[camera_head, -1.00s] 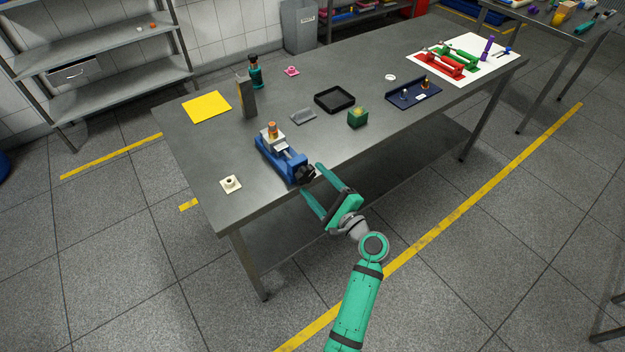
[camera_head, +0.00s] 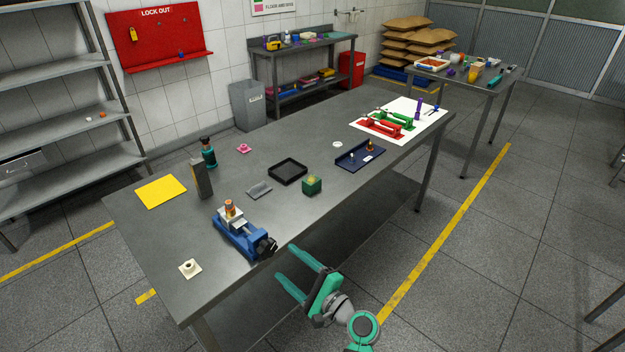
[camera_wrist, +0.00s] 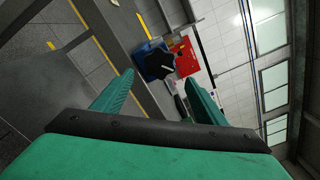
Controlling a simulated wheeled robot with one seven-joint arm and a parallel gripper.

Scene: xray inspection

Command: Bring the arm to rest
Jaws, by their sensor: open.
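My gripper (camera_head: 287,271) is green, open and empty. In the head view it is off the near edge of the grey table, just right of the blue vise (camera_head: 243,236). The vise has a black knob at its near end and holds a pale block with an orange-brown cylinder. In the wrist view my two fingers (camera_wrist: 158,92) are spread wide with nothing between them. The black knob (camera_wrist: 158,66) and blue vise body show beyond the fingers, apart from them.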

